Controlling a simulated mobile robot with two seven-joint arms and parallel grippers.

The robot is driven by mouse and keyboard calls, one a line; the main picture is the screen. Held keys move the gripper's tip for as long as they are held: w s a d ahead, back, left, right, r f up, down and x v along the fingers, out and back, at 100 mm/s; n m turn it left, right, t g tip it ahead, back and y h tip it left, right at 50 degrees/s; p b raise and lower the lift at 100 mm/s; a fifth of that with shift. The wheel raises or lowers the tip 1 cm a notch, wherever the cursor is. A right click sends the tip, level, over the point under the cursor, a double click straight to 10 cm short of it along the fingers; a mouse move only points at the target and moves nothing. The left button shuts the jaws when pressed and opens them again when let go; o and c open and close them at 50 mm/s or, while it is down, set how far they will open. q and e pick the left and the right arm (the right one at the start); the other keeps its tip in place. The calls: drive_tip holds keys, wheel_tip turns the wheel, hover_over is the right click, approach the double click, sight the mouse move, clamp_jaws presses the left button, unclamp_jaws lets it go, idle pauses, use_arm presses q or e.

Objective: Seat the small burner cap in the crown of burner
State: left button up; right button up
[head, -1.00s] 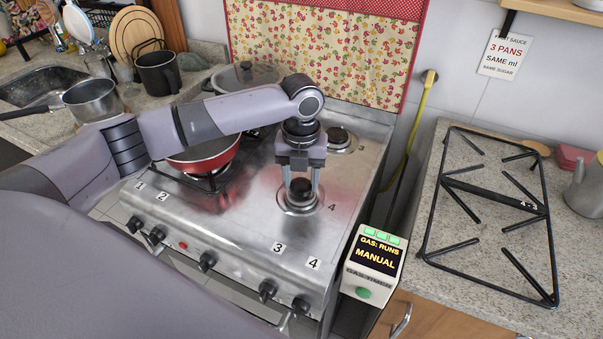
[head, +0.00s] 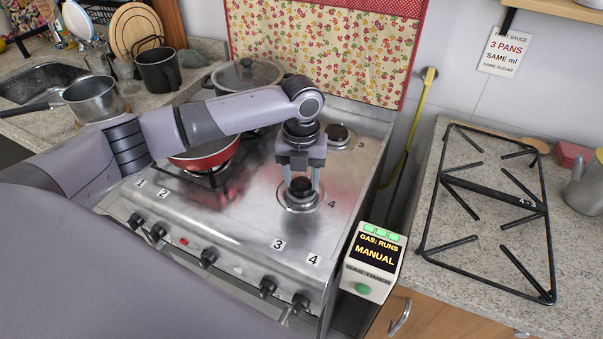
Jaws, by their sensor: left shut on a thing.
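My left gripper (head: 301,192) points straight down over the front right burner (head: 299,205) of the steel stove. Its two fingers are closed on the small dark burner cap (head: 301,185), one finger on each side. The cap is at or just above the burner's crown. I cannot tell whether it touches the crown or lies level in it, as the fingers and cap hide the crown. My right gripper is not in view.
A red pan (head: 208,157) stands on the left grate, close to my left arm. The back right burner (head: 338,136) is uncovered. A loose grate (head: 482,226) lies on the right counter. The gas timer (head: 370,265) shows "MANUAL".

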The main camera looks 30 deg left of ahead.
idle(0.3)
use_arm(q)
drive_tip(key=o, duration=1.5)
drive_tip(key=shift+r, duration=3.5)
